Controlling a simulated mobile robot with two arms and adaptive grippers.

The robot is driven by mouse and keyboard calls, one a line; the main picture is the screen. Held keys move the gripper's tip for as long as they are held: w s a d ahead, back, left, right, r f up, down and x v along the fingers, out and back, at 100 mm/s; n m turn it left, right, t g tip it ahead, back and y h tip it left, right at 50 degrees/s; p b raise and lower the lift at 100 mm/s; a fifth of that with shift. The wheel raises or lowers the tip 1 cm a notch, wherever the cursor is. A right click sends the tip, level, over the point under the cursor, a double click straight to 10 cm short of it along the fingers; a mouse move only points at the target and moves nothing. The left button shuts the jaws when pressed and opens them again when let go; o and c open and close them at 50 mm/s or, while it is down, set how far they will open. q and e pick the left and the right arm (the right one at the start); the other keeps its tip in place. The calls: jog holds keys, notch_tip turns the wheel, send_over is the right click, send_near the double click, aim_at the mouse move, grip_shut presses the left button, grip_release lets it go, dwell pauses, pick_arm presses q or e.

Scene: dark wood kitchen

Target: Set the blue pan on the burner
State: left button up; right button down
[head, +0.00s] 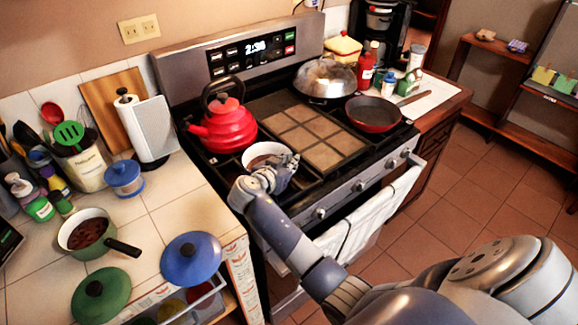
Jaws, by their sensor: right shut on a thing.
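The pan (258,150) is at the front left of the stove (330,181), over the front-left burner area. It shows a pale inside and brownish contents; its outer side is mostly hidden, so its blue colour is hard to see. My right gripper (282,168) is shut on the pan at its near right side. The gripper covers the handle and part of the rim. I cannot tell whether the pan's base touches the grate. The burner beneath is hidden. My left gripper is not in view.
A red kettle (222,128) stands close behind the pan. A steel pan (325,80) and a red skillet (373,113) occupy the right burners. A blue lid (191,258), green lid (101,295) and green pot (88,253) sit on the left counter.

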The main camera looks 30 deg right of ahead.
jog(key=shift+r, duration=0.15)
jog(key=c, duration=1.6)
grip_release()
jog(key=shift+c, duration=0.2)
jog(key=shift+s+a, duration=0.15)
jog(key=shift+a, duration=0.2)
jog(key=b+v, duration=0.3)
jog(key=v, duration=0.7)
jog(key=shift+s+a, duration=0.2)
jog(key=shift+s+a+r, duration=0.2)
jog(key=shift+a+r, duration=0.1)
jog(key=shift+r, duration=0.05)
jog(key=shift+f, duration=0.1)
